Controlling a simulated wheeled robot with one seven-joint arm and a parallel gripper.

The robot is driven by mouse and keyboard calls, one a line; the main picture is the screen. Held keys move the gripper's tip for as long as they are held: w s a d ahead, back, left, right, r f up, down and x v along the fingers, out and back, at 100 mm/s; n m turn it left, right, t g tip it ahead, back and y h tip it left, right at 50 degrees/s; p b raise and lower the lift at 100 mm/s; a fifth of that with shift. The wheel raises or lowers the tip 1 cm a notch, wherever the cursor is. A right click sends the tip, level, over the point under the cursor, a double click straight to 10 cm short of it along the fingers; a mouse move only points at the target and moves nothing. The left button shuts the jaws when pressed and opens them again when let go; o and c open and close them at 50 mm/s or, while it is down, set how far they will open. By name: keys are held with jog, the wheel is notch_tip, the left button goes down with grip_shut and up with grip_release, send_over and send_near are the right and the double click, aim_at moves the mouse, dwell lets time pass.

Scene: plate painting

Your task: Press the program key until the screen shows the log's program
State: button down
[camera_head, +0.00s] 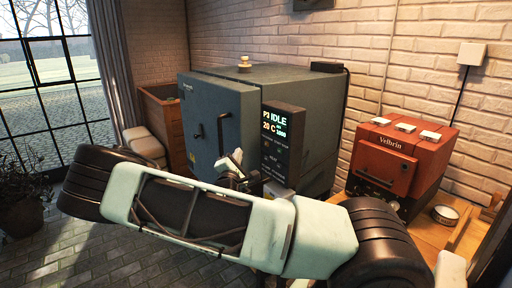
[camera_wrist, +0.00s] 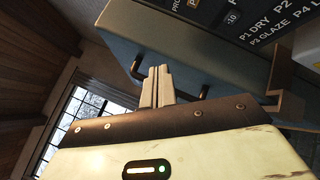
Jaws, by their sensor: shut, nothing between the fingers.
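The grey kiln (camera_head: 225,105) stands in the middle of the head view, with a dark control panel (camera_head: 282,150) on its right front. The panel's lit screen (camera_head: 273,122) reads "IDLE" and "20 C", with what looks like "P2" before "IDLE". Smaller lines below it are hard to read. In the wrist view the panel (camera_wrist: 245,28) shows a cut-off label starting "PRO", a "-10" label and a printed list with "P1 DRY" and "P3 GLAZE". My gripper (camera_wrist: 157,87) is shut and empty, apart from the panel's printed face. It also shows left of the panel (camera_head: 235,158). I see no log.
The kiln door has a dark handle (camera_head: 224,130).

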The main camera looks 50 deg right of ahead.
aim_at(267, 144)
dwell(0.3)
jog(key=s+d+p, duration=0.1)
jog(key=s+d, duration=0.1)
jog(key=d, duration=0.6)
jog(key=shift+d, duration=0.3)
jog(key=shift+d+f, duration=0.1)
jog(key=shift+d, duration=0.05)
dwell(1.8)
jog(key=shift+s+d, duration=0.15)
jog(key=shift+d, duration=0.1)
jog(key=shift+d+b, duration=0.3)
jog(key=shift+d, duration=0.05)
dwell(0.6)
dwell(0.4)
jog(key=shift+a+b, duration=0.3)
jog(key=shift+a, duration=0.45)
